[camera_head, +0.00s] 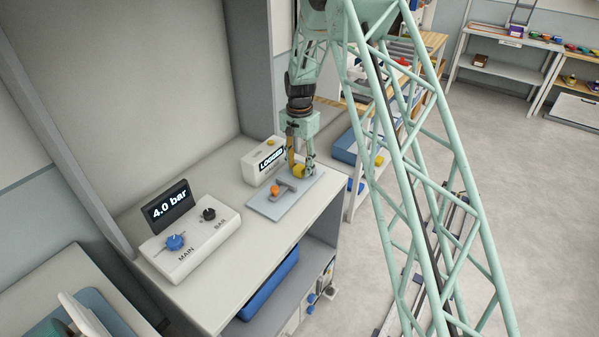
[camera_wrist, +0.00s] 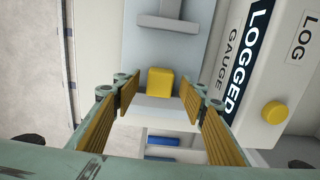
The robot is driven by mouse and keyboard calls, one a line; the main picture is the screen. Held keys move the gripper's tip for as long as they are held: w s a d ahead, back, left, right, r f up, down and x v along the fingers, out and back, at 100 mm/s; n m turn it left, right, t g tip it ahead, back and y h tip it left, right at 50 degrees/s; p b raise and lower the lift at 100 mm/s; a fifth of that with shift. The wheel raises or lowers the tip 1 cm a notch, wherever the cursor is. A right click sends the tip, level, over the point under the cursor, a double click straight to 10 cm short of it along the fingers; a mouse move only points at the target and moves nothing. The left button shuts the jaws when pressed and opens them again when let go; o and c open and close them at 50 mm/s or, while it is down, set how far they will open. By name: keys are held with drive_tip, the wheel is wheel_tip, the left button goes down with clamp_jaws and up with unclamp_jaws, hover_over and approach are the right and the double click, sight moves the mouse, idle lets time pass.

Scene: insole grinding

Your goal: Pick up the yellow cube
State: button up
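The yellow cube (camera_wrist: 160,81) sits near the edge of the grey-blue tray (camera_wrist: 190,60) in the wrist view. My gripper (camera_wrist: 160,98) is open, with a finger on either side of the cube in that picture and clear gaps to both pads. I cannot tell the height left between the fingertips and the cube. In the head view my gripper (camera_head: 301,171) is down over the back part of the tray (camera_head: 265,206), and a yellow patch shows at its fingers, partly hidden by them.
A grey T-shaped piece (camera_head: 289,184) and an orange knob (camera_head: 275,190) are on the tray. The white gauge box (camera_head: 254,163) reading "LOGGED" stands close beside my gripper. A regulator box (camera_head: 190,245) reading "4.0 bar" stands at the front left. Bare tabletop lies between.

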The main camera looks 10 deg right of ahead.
drive_tip(key=shift+f, duration=0.6)
drive_tip(key=c, duration=0.8)
